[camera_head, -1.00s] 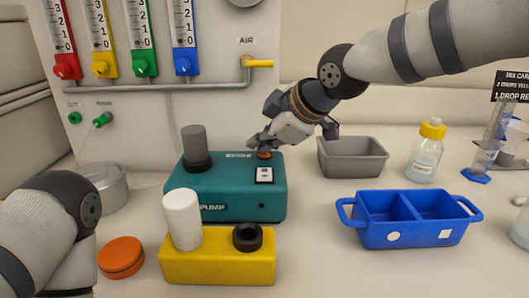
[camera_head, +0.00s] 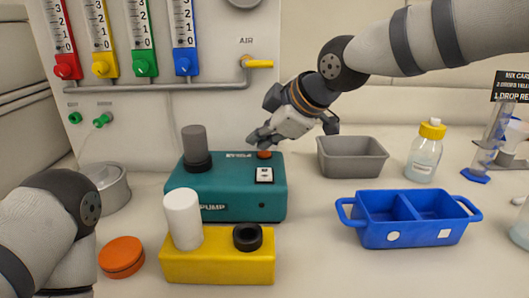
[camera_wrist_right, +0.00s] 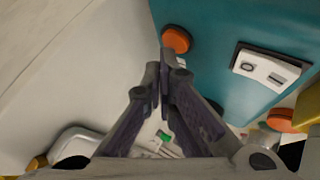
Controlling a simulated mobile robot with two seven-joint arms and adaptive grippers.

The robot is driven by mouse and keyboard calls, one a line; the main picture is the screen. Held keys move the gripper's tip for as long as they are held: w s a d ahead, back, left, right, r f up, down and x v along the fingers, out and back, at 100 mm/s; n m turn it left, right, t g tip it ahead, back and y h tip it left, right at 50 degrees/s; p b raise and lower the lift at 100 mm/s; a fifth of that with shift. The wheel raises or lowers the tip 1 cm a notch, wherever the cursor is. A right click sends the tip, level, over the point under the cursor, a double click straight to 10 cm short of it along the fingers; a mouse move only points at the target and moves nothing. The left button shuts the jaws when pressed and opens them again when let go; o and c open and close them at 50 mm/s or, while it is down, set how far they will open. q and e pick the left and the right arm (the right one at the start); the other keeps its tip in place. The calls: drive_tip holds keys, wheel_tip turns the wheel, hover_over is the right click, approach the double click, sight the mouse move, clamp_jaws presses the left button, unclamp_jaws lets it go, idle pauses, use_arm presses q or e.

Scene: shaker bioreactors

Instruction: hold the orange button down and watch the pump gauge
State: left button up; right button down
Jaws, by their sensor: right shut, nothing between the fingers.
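The teal pump box (camera_head: 230,190) stands on the bench with an orange button (camera_head: 264,155) on its top. My right gripper (camera_head: 259,139) is shut and empty, with its fingertips just above and slightly left of the button. In the right wrist view the button (camera_wrist_right: 176,40) shows whole just past the closed fingertips (camera_wrist_right: 166,62); contact is not clear, but they look apart. A round gauge (camera_head: 244,2) on the wall panel is cut off by the top edge, so its reading is hidden. My left arm shows at lower left, its gripper out of view.
A white switch plate (camera_head: 264,175) and a grey cylinder (camera_head: 195,145) are on the pump. A yellow block (camera_head: 215,268) stands in front. A grey bin (camera_head: 352,158), a blue two-part tray (camera_head: 405,219) and a bottle (camera_head: 425,155) are to the right.

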sight(262, 154)
drive_tip(key=shift+r, duration=0.4)
drive_tip(key=shift+r, duration=2.5)
